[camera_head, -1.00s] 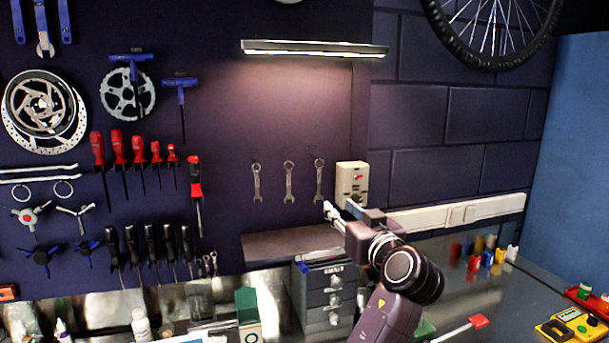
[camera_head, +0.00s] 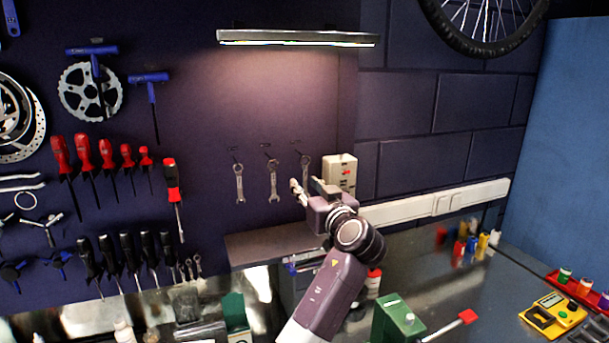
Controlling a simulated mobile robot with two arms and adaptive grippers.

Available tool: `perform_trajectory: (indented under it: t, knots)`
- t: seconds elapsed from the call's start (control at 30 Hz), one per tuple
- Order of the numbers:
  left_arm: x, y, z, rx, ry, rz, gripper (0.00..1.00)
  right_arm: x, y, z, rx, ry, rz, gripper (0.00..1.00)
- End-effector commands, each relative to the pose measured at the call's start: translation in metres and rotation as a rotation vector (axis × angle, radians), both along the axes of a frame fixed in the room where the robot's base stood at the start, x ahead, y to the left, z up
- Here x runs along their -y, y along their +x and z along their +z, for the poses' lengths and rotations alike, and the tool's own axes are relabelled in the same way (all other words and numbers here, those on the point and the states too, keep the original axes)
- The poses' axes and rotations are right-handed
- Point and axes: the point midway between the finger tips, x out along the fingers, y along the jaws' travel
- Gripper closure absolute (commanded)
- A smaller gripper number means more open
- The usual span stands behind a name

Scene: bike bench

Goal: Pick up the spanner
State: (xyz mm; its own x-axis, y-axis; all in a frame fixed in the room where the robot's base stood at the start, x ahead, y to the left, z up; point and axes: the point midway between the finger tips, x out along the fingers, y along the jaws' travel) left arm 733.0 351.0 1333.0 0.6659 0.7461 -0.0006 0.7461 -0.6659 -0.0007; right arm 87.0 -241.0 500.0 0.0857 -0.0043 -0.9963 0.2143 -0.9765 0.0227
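Three silver spanners hang in a row on the dark tool wall: a left one (camera_head: 239,183), a middle one (camera_head: 273,181) and a right one (camera_head: 305,166). My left gripper (camera_head: 308,185) is raised at the right end of the row. Its fingers look apart, with nothing seen between them. It overlaps the lower part of the right spanner, which is hidden. I cannot tell whether they touch. My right gripper is not in view.
A wall lamp (camera_head: 298,38) is above the spanners, and a small shelf (camera_head: 270,245) is below. A pale switch box (camera_head: 340,172) is close to the right of my gripper. A green box (camera_head: 397,318) and a yellow meter (camera_head: 553,314) stand on the bench.

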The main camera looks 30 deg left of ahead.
Motion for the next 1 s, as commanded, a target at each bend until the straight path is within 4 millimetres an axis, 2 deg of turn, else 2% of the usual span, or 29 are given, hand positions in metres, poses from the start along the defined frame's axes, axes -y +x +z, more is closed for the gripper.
perform_trajectory:
  t: [0.03, 0.1, 0.37, 0.47, 0.67, 1.0]
  knots:
    - [-0.005, 0.004, 0.003, -0.003, 0.003, 0.002, 0.7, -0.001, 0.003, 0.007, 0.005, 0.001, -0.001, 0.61]
    - [-0.009, 0.007, 0.001, -0.002, 0.001, 0.002, 0.7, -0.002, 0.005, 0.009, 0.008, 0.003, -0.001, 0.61]
    - [-0.011, 0.009, -0.001, 0.0, 0.0, 0.001, 0.7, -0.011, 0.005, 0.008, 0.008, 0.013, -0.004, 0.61]
    - [-0.011, 0.009, -0.001, 0.0, 0.0, 0.001, 0.78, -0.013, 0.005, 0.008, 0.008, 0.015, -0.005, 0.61]
    - [-0.011, 0.009, -0.001, 0.0, 0.0, 0.001, 1.0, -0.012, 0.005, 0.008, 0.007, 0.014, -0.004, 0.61]
    - [-0.01, 0.009, 0.0, 0.0, 0.0, 0.001, 1.0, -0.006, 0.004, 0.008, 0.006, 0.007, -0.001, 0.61]
